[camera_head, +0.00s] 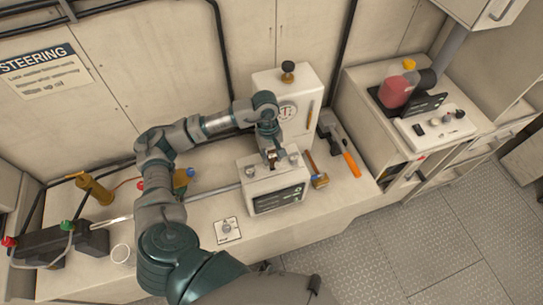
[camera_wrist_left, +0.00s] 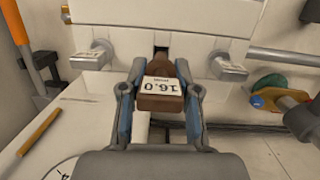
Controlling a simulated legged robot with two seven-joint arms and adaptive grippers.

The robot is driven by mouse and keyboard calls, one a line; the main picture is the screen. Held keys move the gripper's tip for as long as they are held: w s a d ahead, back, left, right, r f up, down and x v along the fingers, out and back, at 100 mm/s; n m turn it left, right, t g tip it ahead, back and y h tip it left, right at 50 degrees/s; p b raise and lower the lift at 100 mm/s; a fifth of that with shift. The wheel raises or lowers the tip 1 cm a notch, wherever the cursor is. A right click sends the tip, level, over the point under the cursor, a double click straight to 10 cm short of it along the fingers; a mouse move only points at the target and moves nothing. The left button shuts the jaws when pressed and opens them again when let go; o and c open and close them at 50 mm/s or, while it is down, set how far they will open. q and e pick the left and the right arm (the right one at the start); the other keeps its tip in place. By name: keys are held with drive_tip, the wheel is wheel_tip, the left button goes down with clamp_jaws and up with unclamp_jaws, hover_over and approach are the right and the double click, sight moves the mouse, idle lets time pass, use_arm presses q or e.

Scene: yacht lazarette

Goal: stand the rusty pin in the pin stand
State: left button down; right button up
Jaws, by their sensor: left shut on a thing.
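My left gripper (camera_head: 271,154) is shut on a rusty brown piece with a white "16.0" label, which fits the rusty pin (camera_wrist_left: 158,103). Its lower end is hidden. My left gripper is above a white box (camera_head: 272,179) with two silver knobs and a dark front panel. In the left wrist view, the brown piece lines up with a dark slot between the knobs; I cannot tell whether it touches. A small white plate (camera_head: 222,239) with a metal piece lies on the bench in front. I cannot tell for certain which is the pin stand. My right gripper is not in view.
A gauge cabinet (camera_head: 265,85) stands behind the box. A hammer with an orange handle (camera_head: 351,164) lies right of it. The bench's front edge borders the floor (camera_head: 375,250).

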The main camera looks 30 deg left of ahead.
sight(272, 162)
use_arm(q)
drive_tip(key=shift+f, duration=0.15)
drive_tip(key=shift+f+b, duration=0.35)
drive_tip(key=shift+b, duration=0.15)
drive_tip(key=shift+f+b, duration=1.2)
drive_tip(key=shift+f, duration=0.15)
drive_tip(key=c, duration=0.8)
unclamp_jaws()
drive_tip(key=shift+o, duration=0.2)
wheel_tip(272, 162, up, 12)
drive_tip(key=w+a, duration=0.1)
drive_tip(key=a, duration=0.1)
drive_tip(key=shift+f, duration=0.15)
drive_tip(key=shift+w, duration=0.1)
